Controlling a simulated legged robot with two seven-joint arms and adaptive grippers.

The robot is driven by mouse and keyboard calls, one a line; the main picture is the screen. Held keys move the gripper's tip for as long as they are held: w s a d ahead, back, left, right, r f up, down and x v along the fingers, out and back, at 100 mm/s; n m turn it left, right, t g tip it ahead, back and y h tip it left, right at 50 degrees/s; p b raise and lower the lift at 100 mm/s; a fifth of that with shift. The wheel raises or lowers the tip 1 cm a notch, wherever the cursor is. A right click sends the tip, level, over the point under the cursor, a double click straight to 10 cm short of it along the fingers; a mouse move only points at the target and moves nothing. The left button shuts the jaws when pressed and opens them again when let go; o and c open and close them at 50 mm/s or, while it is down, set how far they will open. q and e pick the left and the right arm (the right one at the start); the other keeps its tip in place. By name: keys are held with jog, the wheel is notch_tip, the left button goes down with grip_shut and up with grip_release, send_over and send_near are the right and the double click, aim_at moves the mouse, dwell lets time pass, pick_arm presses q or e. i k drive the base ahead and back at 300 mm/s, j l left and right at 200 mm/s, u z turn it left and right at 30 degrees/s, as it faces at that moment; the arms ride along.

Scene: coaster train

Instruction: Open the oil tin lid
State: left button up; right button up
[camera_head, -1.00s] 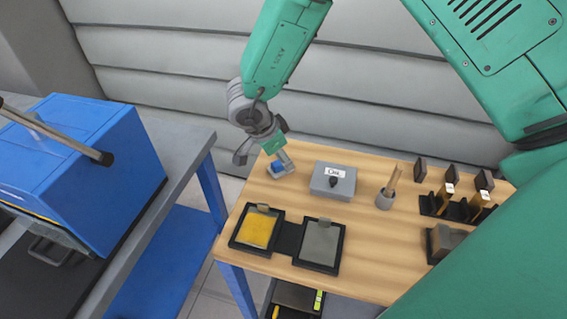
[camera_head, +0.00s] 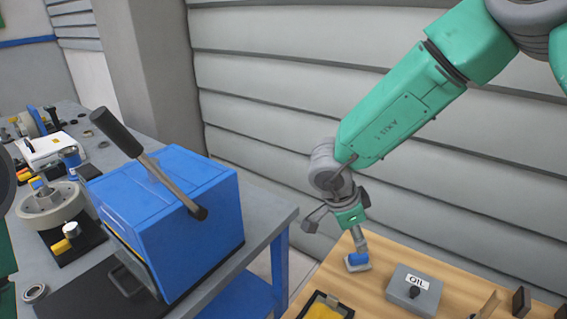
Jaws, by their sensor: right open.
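The oil tin (camera_head: 414,290) is a grey box with a white "OIL" label and a small dark knob on its lid. It sits on the wooden table at the lower right, and its lid looks closed. My right gripper (camera_head: 340,213) is open, above and to the left of the tin and apart from it. Below the gripper is a small item with a blue part and pale base (camera_head: 357,262) at the table edge. A grey stem joins it visually to the gripper; I cannot tell whether they touch. My left gripper is not in view.
The wooden table (camera_head: 383,270) also holds a black-framed tray with yellow (camera_head: 322,308), cut by the bottom edge. A blue press-like box (camera_head: 190,225) with a lever stands on the grey bench at left. A panelled wall (camera_head: 260,110) rises behind.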

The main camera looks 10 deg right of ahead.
aim_at(411, 286)
jog(key=k+j, duration=0.7)
jog(key=k, duration=0.2)
